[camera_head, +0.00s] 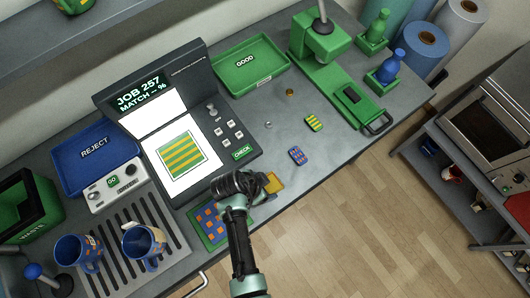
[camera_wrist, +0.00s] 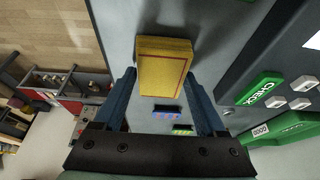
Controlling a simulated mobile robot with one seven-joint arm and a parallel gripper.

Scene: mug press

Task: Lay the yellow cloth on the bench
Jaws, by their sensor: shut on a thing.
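My gripper (camera_wrist: 163,100) is shut on the folded yellow cloth (camera_wrist: 163,65), which sits between the two fingers in the wrist view. In the head view the yellow cloth (camera_head: 274,183) shows at the right of my gripper, partly hidden by it. My gripper is over the grey bench (camera_head: 262,152), near its front edge, below the CHECK button. I cannot tell from these views whether the cloth touches the bench. A shadow shows on the bench beside the cloth in the wrist view.
A blue-orange patterned card (camera_head: 208,222) lies beside my gripper. Two small patterned blocks, a blue one (camera_head: 298,156) and a yellow-green one (camera_head: 314,123), lie to the right. The console (camera_head: 225,110) stands behind. Two mugs (camera_head: 78,252) stand on the slatted rack. Bench between console and press is mostly clear.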

